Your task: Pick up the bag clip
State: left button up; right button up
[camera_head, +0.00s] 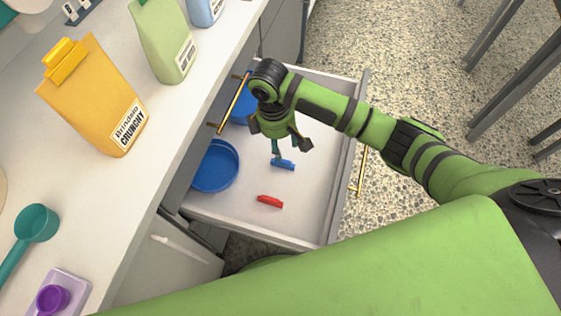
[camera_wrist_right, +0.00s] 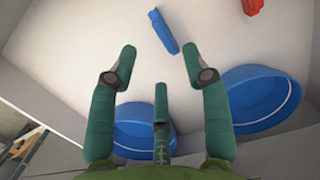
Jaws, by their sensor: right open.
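Two small clip-like pieces lie on the floor of the open white drawer (camera_head: 310,215): a blue clip (camera_head: 284,165) and a red clip (camera_head: 270,202). I cannot tell which one is the bag clip. My right gripper (camera_head: 279,150) reaches down into the drawer with its fingers close to the blue clip. In the right wrist view, its green fingers (camera_wrist_right: 160,60) are spread and empty. There the blue clip (camera_wrist_right: 163,32) lies just beyond the fingertips, apart from them, and the red clip (camera_wrist_right: 253,6) is cut off at the top edge. My left gripper is not in view.
Two blue bowls (camera_head: 216,166) (camera_head: 243,107) lie in the drawer on the cabinet side; they also show in the right wrist view (camera_wrist_right: 262,97) (camera_wrist_right: 143,135). The counter (camera_head: 165,150) holds a yellow package (camera_head: 95,95), a green package (camera_head: 163,40) and a teal scoop (camera_head: 36,224).

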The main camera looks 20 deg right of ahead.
aim_at(283, 160)
notch_tip(283, 160, down, 2)
jog(key=shift+s+b, duration=0.15)
jog(key=shift+b, duration=0.3)
jog(key=shift+f, duration=0.4)
notch_tip(283, 160, down, 5)
jog(key=shift+d+f, duration=0.15)
jog(key=shift+f, duration=0.3)
jog(key=shift+c, duration=0.4)
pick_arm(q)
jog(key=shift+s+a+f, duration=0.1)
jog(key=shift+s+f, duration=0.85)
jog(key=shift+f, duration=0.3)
pick_arm(e)
jog(key=shift+d, duration=0.1)
jog(key=c, duration=0.8)
